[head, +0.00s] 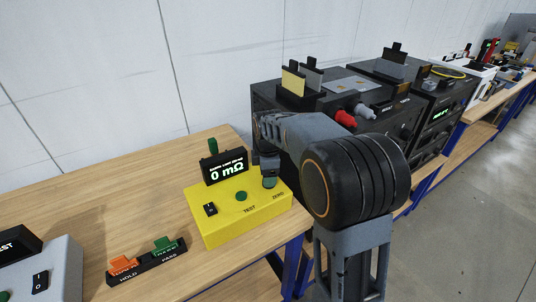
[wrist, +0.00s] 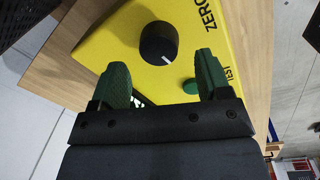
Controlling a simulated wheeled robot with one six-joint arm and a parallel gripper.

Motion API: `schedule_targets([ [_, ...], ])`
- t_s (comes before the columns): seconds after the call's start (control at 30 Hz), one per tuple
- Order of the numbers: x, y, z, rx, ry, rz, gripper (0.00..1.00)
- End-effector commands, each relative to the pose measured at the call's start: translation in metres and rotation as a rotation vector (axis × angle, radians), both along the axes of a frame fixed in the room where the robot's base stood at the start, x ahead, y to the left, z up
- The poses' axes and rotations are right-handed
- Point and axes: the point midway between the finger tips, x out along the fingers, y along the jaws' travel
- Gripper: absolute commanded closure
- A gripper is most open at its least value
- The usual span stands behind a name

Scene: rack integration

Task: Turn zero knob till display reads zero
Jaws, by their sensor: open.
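The yellow meter box (head: 238,223) stands on the wooden bench. Its black display (head: 226,168) reads "0 mΩ" in lit white digits. In the wrist view, the black zero knob (wrist: 158,43) with a white pointer line sits by the ZERO label. My gripper (wrist: 162,72) is open, its two green fingers spread wide, with the knob just beyond their tips and between them in the picture. No contact with the knob shows.
A green TEST button (head: 241,196) and a black rocker switch (head: 210,209) are on the box top. A HOLD/PASS holder (head: 146,262) with orange and green tags is at the left. Black rack units (head: 390,110) stand behind my arm.

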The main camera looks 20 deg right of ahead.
Motion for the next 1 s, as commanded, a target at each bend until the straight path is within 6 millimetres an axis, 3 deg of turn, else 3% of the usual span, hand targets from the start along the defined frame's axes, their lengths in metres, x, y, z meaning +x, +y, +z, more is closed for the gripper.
schedule_targets([
  [0.3,-0.004,0.001,0.066,0.0,-0.005,0.001,0.3],
  [0.5,-0.006,0.001,0.093,0.0,-0.004,0.001,0.3],
  [0.7,-0.007,0.001,0.105,0.001,-0.002,0.0,0.3],
  [1.0,-0.007,0.001,0.107,0.0,-0.001,0.0,0.3],
])
